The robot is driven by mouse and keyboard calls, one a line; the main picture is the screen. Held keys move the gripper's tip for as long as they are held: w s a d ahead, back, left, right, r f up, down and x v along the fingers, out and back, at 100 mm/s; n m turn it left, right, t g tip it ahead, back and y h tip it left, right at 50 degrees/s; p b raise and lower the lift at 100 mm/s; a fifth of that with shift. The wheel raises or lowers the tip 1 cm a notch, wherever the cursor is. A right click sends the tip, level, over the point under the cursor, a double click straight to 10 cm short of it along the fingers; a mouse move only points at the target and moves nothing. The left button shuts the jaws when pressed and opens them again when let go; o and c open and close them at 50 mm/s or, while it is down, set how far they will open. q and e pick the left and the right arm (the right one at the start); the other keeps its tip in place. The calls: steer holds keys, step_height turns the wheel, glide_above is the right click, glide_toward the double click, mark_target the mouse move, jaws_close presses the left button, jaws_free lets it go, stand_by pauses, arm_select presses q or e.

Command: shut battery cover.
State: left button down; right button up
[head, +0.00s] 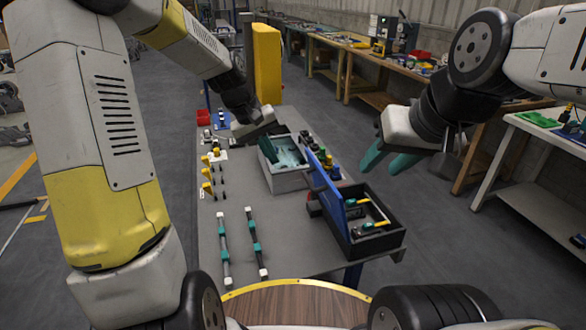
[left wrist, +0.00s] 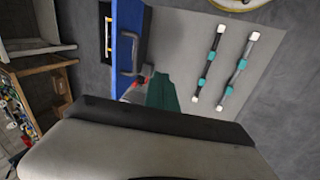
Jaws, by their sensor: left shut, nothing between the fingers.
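A blue panel with a handle, which looks like the battery cover (head: 326,186), stands raised along the left side of a black open box (head: 374,243). Its handle side faces the left wrist view (left wrist: 127,40). Inside the box are a yellow bar and small teal and yellow parts. My left gripper (head: 268,150) is shut and empty, over the grey bin on the panel's far left side. Its green fingers (left wrist: 168,92) show beside the panel in the left wrist view, apparently apart from it. My right gripper (head: 388,160) hangs open and empty, right of and above the box.
The grey bin (head: 287,181) stands behind the black box. Two rods with teal bands (head: 224,248) (head: 256,243) lie on the grey table (head: 240,195) at the front left. Small yellow and black parts stand at its left edge. A white side table (head: 535,205) is at right.

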arm_select(q)
steer(key=w+d+f, duration=0.3)
steer(key=d+f, duration=0.4)
steer(key=f, duration=0.3)
steer(key=shift+w+d+f, duration=0.15)
steer(key=shift+d, duration=0.2)
